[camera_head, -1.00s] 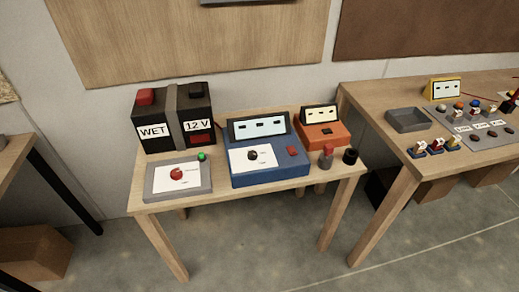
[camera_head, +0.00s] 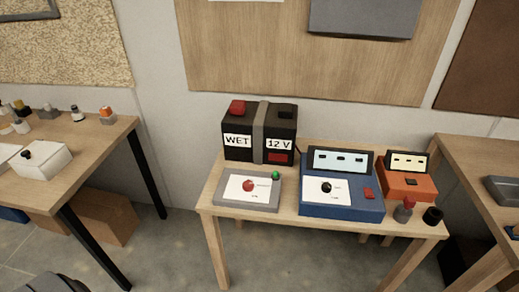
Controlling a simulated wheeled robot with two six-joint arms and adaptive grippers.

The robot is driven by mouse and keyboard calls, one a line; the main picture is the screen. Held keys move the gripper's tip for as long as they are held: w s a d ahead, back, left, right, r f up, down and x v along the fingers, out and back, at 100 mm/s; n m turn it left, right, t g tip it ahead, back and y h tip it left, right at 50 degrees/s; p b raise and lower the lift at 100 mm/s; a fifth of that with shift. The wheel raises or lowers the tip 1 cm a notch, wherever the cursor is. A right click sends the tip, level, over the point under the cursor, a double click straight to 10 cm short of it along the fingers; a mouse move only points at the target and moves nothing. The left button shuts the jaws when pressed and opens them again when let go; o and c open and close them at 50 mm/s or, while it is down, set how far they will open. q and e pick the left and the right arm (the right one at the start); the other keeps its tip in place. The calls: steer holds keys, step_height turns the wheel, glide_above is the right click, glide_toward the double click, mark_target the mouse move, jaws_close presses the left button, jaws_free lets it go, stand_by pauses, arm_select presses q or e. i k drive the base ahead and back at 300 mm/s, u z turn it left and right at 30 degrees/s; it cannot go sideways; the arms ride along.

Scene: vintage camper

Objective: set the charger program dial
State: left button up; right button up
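The blue charger (camera_head: 341,209) stands on the small wooden table, with a tilted display (camera_head: 341,160) at its back. Its black dial (camera_head: 326,187) sits on a white printed panel (camera_head: 312,197); the dial's setting is too small to read. A red button (camera_head: 369,194) is right of the panel. A black battery (camera_head: 246,154) marked WET and 12 V stands behind and left of the charger. Neither of my grippers is in view.
A grey box (camera_head: 244,205) with a red knob (camera_head: 249,185) and green light (camera_head: 276,175) is left of the charger. An orange device (camera_head: 409,187) and two small posts with red (camera_head: 409,202) and black (camera_head: 433,215) tops are right. Benches flank the table, with floor gaps between.

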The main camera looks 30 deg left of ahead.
mark_target(326, 187)
steer(key=z, duration=0.05)
steer(key=k, duration=0.6)
steer(key=u, duration=0.5)
steer(key=i, duration=1.3)
steer(key=z, duration=0.9)
